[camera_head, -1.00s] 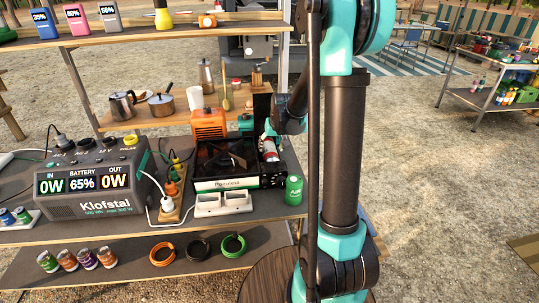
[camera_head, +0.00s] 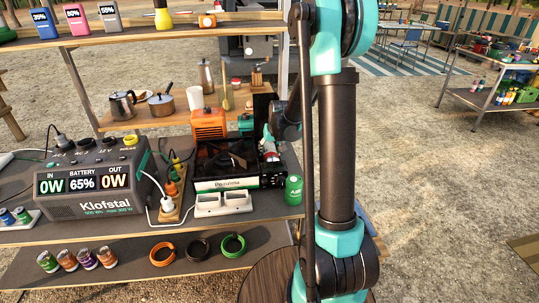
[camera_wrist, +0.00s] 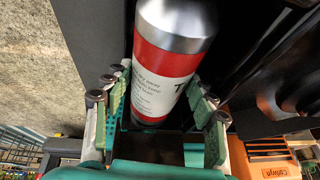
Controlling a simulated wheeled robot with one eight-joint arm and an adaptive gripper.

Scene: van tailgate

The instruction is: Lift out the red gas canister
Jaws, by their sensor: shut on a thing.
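The red gas canister (camera_wrist: 163,70), red and white with a bare metal end, lies between the fingers of my gripper (camera_wrist: 158,105) in the wrist view. Green finger pads press on it from both sides, and its lower end is hidden. In the head view the canister (camera_head: 271,156) shows as a small red and white patch at the right side of the black camping stove (camera_head: 226,184). My gripper (camera_head: 269,139) is over it there, partly hidden by my arm. I cannot tell whether the canister is clear of the stove's side bay.
A green can (camera_head: 293,190) stands close by at the shelf's right front corner. An orange device (camera_head: 208,123) is behind the stove. Open gravel lies to the right.

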